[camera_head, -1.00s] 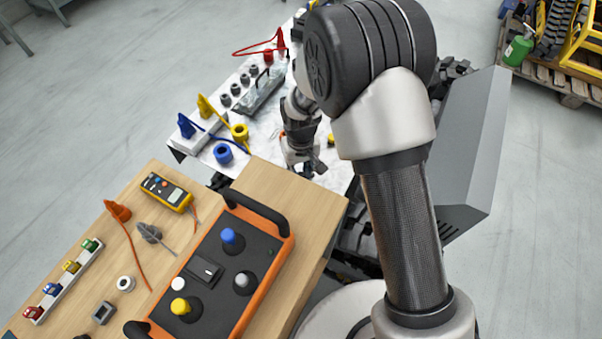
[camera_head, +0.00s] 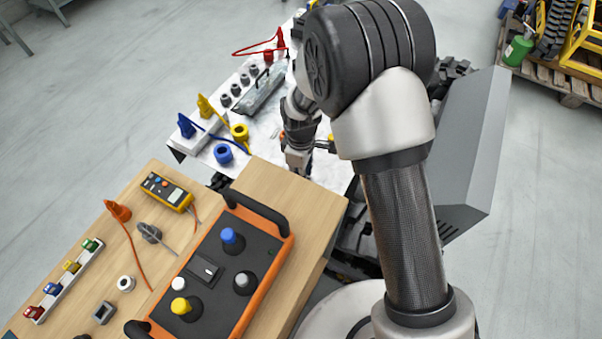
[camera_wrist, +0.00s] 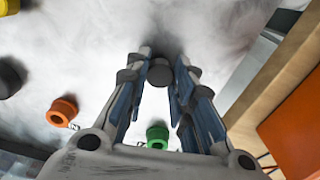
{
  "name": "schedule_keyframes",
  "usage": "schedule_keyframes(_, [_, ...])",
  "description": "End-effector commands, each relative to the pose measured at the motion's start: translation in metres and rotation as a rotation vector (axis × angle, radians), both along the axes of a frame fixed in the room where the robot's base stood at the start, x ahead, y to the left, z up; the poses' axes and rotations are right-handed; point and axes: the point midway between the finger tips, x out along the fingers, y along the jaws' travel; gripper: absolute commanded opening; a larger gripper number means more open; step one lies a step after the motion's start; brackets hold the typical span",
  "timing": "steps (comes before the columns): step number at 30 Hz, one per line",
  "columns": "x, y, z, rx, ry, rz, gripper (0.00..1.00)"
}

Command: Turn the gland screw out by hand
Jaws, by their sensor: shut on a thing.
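In the wrist view, the gland screw (camera_wrist: 159,73) appears as a dark grey round head between my fingertips. My gripper (camera_wrist: 163,68) is shut on it, one finger on each side. The screw's lower part is hidden, so I cannot tell how far it stands out. In the head view, my gripper (camera_head: 298,158) is low over the white sheet beyond the wooden bench. The screw cannot be made out there.
In the wrist view, an orange fitting (camera_wrist: 62,110) and a green fitting (camera_wrist: 157,136) stand near my fingers. In the head view, a blue ring (camera_head: 223,154) and yellow ring (camera_head: 240,132) lie left of my gripper. A wooden bench (camera_head: 275,180) with an orange-framed control box (camera_head: 215,270) stands in front.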

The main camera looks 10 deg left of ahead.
Motion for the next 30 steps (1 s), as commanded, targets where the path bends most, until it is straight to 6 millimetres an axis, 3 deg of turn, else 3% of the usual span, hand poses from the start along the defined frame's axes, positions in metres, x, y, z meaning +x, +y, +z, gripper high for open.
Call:
schedule_keyframes(8, [-0.0008,-0.0003,-0.0009,-0.001,0.002,0.084,0.05])
schedule_keyframes(22, [-0.0010,-0.0005,-0.0012,-0.001,0.003,0.784,0.05])
schedule_keyframes(30, [-0.0012,-0.0006,-0.0014,-0.001,0.004,0.849,0.05])
